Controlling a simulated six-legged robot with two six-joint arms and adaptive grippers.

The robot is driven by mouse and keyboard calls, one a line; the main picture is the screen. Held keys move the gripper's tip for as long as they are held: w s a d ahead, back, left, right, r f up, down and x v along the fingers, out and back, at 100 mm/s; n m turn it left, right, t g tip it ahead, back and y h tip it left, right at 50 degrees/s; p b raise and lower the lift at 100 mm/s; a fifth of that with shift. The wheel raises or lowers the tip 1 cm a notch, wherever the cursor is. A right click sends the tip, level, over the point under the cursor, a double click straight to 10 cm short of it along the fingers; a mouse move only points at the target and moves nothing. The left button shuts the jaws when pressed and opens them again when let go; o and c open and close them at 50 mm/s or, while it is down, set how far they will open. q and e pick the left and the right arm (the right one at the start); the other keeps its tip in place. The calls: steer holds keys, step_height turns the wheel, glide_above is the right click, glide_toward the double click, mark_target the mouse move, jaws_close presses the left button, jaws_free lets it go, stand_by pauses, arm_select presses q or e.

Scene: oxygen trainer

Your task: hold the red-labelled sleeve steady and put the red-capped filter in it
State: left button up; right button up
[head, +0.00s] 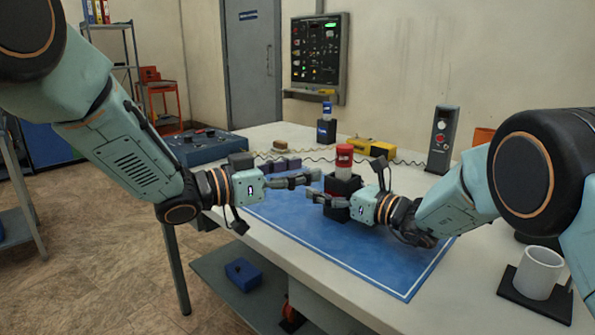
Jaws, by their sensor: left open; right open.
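The red-capped filter (344,152) stands upright on the table, with a red cap, a pale band and red below it. Its lower end meets a black block (343,186), which looks like the sleeve; I cannot tell how deep the filter sits in it, and no red label shows clearly. My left gripper (312,178) comes in from the left, open, with its fingertips just left of the block. My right gripper (316,198) comes in from the right, open, its fingers across the block's lower front. Whether either touches the block is unclear.
A blue mat (390,272) covers the table's middle and is clear at the front. A blue-capped piece (326,122), a yellow box (382,149) and a grey device (441,138) stand behind. A white cup (538,272) is at the right, a blue console (208,147) at the back left.

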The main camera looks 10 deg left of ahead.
mark_target(337, 162)
steer(key=v, duration=1.2)
steer(key=shift+w, duration=0.1)
steer(key=x, duration=1.1)
steer(key=shift+w+a, duration=0.1)
steer(key=shift+a, duration=0.15)
steer(key=shift+w+a, duration=0.2)
steer(key=shift+a, duration=0.1)
arm_select(q)
steer(key=shift+x, duration=2.1)
arm_select(e)
steer(key=shift+d, duration=0.1)
arm_select(q)
steer(key=shift+a, duration=0.1)
